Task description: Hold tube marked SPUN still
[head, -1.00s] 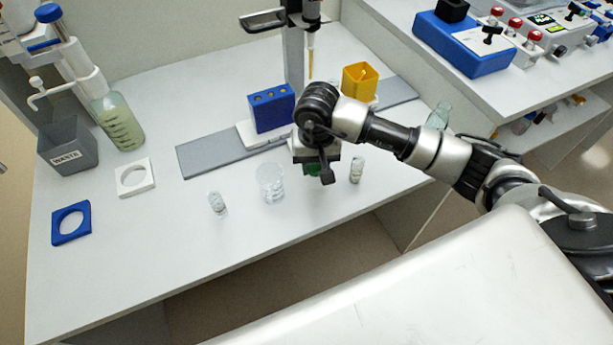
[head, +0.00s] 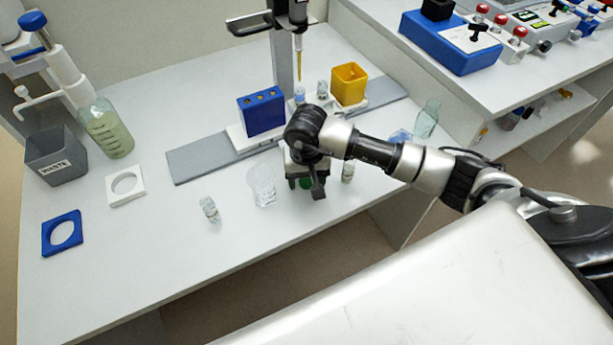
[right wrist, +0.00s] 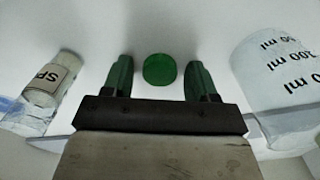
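A clear tube with a label starting "Sp" (right wrist: 50,80) stands at the left of the right wrist view; the rest of its label is turned out of sight. It appears to be the small vial (head: 347,172) just right of my right gripper in the head view. My right gripper (right wrist: 160,80) points down at the bench, its two green fingers apart. A round green disc or cap (right wrist: 160,69) lies between the fingers, with a gap on both sides. In the head view my wrist hides most of my right gripper (head: 305,182). My left gripper is not in view.
A clear beaker (head: 262,187) stands close left of my right gripper. Another vial (head: 209,209) stands further left. Behind are a blue rack (head: 262,112) and a yellow cup (head: 349,84). The front left bench is mostly clear.

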